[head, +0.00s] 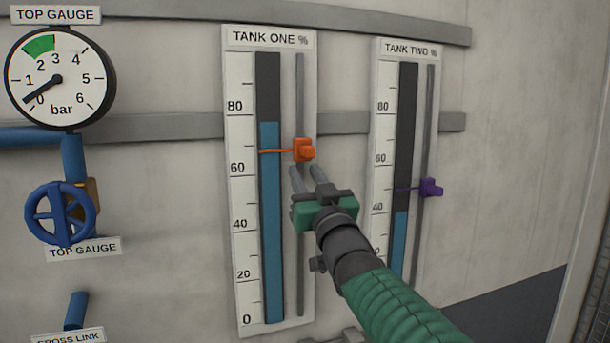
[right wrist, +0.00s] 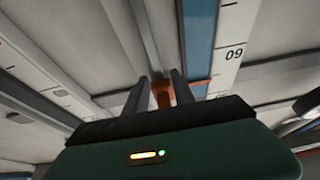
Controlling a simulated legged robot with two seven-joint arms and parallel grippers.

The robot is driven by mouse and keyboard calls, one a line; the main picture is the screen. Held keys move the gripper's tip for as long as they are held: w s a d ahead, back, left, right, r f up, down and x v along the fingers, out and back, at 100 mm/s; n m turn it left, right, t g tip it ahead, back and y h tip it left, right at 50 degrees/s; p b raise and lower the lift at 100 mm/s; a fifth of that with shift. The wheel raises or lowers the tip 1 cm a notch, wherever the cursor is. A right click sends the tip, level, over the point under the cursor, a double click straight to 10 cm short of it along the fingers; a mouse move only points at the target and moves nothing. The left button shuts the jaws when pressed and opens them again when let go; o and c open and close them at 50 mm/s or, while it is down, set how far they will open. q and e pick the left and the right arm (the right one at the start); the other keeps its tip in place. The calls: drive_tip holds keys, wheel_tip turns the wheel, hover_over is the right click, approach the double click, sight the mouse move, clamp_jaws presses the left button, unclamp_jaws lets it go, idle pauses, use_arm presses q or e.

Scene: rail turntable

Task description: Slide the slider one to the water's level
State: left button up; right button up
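The tank one gauge (head: 285,40) has a blue water column (head: 270,220) whose top stands at roughly 75. Slider one (head: 304,150) is orange, on the grey slot to the right of the column, with its pointer at about 65, below the water's top. My right gripper (head: 305,170) is just below and in front of slider one, its fingers apart. In the right wrist view, orange slider one (right wrist: 162,95) shows in the gap between the fingers; I cannot tell whether they touch it. My left gripper is not in view.
The tank two gauge (head: 410,49) with a purple slider (head: 430,188) is to the right, partly behind my right arm. A dial gauge (head: 58,78) and a blue handwheel (head: 60,213) are at the left. Grey rails (head: 170,125) cross the wall.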

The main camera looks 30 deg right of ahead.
drive_tip(key=shift+s+d+r, duration=0.1)
drive_tip(key=shift+s+d, duration=0.05)
drive_tip(key=shift+s, duration=0.2)
drive_tip(key=shift+c, duration=1.1)
drive_tip(key=shift+d, duration=0.2)
clamp_jaws()
drive_tip(key=shift+w+a, duration=0.15)
drive_tip(key=shift+w, duration=0.15)
drive_tip(key=shift+a, duration=0.2)
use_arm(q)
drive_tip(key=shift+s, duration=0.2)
use_arm(e)
drive_tip(key=shift+s, duration=0.3)
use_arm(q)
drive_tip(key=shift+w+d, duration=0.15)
use_arm(e)
drive_tip(key=shift+w+d, duration=0.2)
drive_tip(key=shift+w, duration=0.05)
drive_tip(key=shift+c, duration=1.6)
unclamp_jaws()
drive_tip(key=shift+s+a, duration=0.1)
drive_tip(key=shift+a, duration=0.05)
